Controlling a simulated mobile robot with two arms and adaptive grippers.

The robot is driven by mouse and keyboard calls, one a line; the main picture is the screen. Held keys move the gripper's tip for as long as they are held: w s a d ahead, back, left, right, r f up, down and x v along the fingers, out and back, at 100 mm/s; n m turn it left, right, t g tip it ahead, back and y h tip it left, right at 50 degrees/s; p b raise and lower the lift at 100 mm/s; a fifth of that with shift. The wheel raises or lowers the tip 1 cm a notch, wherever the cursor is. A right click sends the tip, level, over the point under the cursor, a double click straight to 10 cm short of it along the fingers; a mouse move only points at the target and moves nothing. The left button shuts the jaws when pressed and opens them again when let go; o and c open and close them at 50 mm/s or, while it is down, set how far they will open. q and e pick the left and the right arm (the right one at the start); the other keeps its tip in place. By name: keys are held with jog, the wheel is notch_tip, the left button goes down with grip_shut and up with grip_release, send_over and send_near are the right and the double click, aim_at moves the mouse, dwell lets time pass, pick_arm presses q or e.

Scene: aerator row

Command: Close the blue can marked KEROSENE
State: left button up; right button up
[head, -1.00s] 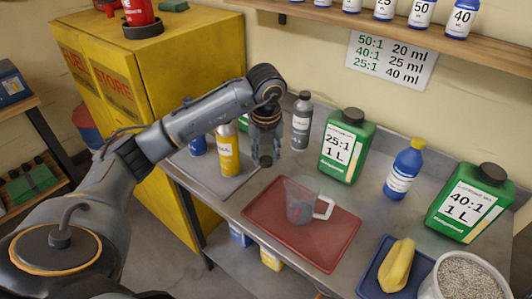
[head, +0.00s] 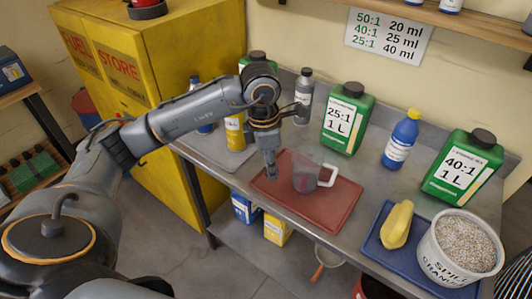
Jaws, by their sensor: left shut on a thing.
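No label reading KEROSENE is legible. A small blue can (head: 245,208) stands on the lower shelf beside a yellow can (head: 277,230); its lettering is too small to read and the worktop edge partly hides its top. A blue bottle (head: 203,127) stands at the worktop's left, partly behind my arm. My left gripper (head: 271,172) points down over the left part of the red tray (head: 318,222), left of the clear measuring jug (head: 307,178). It is shut on a small dark thing, apparently a cap, mostly hidden by the fingers. My right gripper is out of view.
Green cans (head: 346,121) (head: 462,172), a grey bottle (head: 304,95) and a blue bottle with a yellow cap (head: 401,140) line the back. A blue tray (head: 418,262) holds yellow cloth or gloves (head: 397,224), beside a granule bucket (head: 458,250). A yellow cabinet (head: 165,60) stands left.

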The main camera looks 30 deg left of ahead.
pick_arm(q)
jog(key=s+d+m+g, duration=0.1)
jog(key=s+d+m, duration=0.2)
jog(key=m, duration=1)
jog(key=s+d+m+g+y, duration=0.1)
jog(key=s+d+m, duration=0.2)
jog(key=m, duration=1)
jog(key=s, duration=0.3)
jog(key=shift+s+d, duration=0.25)
jog(key=shift+s, duration=0.15)
